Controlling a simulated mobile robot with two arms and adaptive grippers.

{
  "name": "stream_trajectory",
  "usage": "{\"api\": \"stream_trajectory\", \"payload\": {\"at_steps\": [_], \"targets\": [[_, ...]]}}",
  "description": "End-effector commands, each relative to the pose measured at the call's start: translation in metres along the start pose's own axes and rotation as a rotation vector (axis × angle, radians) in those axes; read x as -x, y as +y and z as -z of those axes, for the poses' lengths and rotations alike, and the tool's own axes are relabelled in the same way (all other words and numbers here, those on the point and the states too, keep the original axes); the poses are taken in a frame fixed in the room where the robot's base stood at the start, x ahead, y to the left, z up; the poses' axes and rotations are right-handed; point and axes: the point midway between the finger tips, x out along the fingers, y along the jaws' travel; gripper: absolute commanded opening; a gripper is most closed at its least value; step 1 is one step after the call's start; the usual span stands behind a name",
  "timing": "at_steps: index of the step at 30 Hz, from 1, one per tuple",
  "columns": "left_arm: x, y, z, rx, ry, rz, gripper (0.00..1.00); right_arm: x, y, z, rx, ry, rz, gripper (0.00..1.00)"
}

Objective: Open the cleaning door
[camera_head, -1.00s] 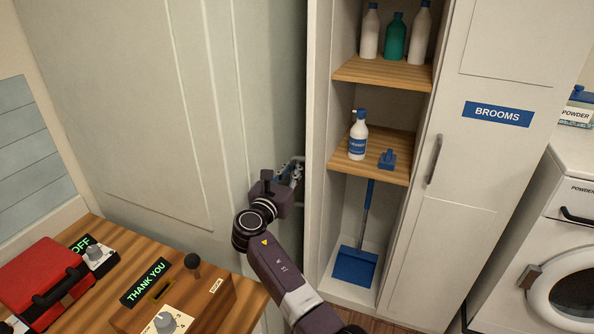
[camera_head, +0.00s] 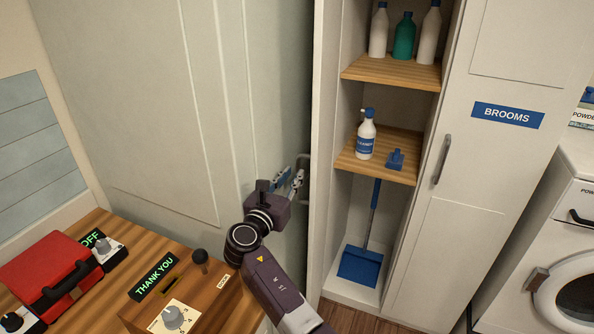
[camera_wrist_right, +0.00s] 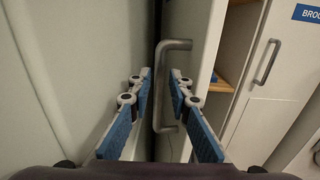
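The cleaning door (camera_head: 319,130) seems to be the narrow white panel at the left of the open shelf compartment, seen almost edge-on; no label on it shows. A grey bar handle (camera_wrist_right: 157,90) is on its left side in the right wrist view. My right gripper (camera_head: 296,180) is at this handle in the head view. In the right wrist view its blue-padded fingers (camera_wrist_right: 160,85) are apart, with the handle ahead between them; whether they touch it is unclear. My left gripper is not in view.
The open compartment holds bottles, a blue brush and a blue dustpan (camera_head: 360,266). The shut "BROOMS" door (camera_head: 480,160) is to its right, then a washing machine (camera_head: 570,240). A grey-green panel (camera_head: 150,110) stands close left. A wooden counter (camera_head: 100,235) holds a red case (camera_head: 40,280).

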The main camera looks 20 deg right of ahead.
Motion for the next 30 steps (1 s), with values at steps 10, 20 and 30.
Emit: {"api": "stream_trajectory", "payload": {"at_steps": [10,20,30], "targets": [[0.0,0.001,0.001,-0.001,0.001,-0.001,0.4,0.033,0.002,0.001,0.001,0.001,-0.002,0.18],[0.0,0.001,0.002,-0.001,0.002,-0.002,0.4,0.033,0.002,0.0,0.001,0.0,-0.002,0.18],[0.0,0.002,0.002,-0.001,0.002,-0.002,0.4,0.045,-0.056,0.076,-0.335,0.195,0.073,0.18]]}}
